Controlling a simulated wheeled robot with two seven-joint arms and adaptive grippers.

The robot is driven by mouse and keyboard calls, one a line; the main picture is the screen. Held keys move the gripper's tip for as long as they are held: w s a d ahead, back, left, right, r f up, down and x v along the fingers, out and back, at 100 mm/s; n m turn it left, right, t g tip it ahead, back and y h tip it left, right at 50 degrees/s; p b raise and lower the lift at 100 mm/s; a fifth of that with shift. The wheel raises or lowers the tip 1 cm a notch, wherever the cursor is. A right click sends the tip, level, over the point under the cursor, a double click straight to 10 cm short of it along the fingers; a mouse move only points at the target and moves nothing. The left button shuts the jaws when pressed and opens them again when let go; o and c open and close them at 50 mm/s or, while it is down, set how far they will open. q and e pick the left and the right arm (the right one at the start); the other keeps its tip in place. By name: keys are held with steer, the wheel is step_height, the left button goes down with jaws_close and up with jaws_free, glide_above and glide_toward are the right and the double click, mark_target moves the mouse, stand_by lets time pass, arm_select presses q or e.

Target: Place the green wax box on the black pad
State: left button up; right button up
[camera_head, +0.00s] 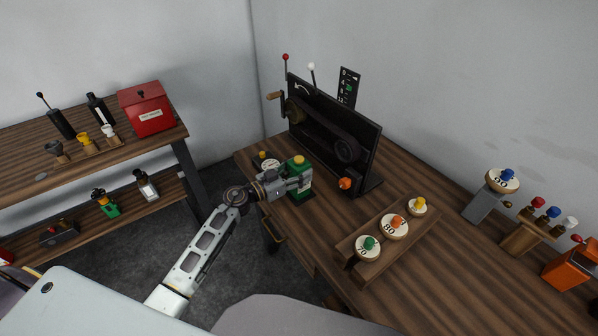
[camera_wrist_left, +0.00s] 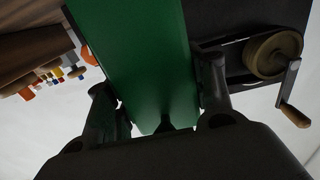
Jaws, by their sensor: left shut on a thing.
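My left gripper (camera_head: 299,177) is shut on the box from the left side. In the left wrist view the green box (camera_wrist_left: 148,55) fills the space between the two fingers (camera_wrist_left: 160,100). A thin dark patch, perhaps the black pad (camera_head: 312,200), shows at the foot of the box and is mostly hidden. I cannot tell whether the box touches it. My right gripper is not in view.
A black belt machine (camera_head: 350,150) with a crank stands just behind the box. A small orange knob (camera_head: 345,184) is to its right. A wooden rack (camera_head: 365,262) with round numbered weights stands nearer on the table.

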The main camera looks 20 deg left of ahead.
arm_select(q)
steer(key=o, duration=1.4)
steer(key=shift+c, duration=0.2)
steer(key=shift+s, duration=0.1)
steer(key=v, duration=1.2)
steer(key=shift+b, duration=0.45)
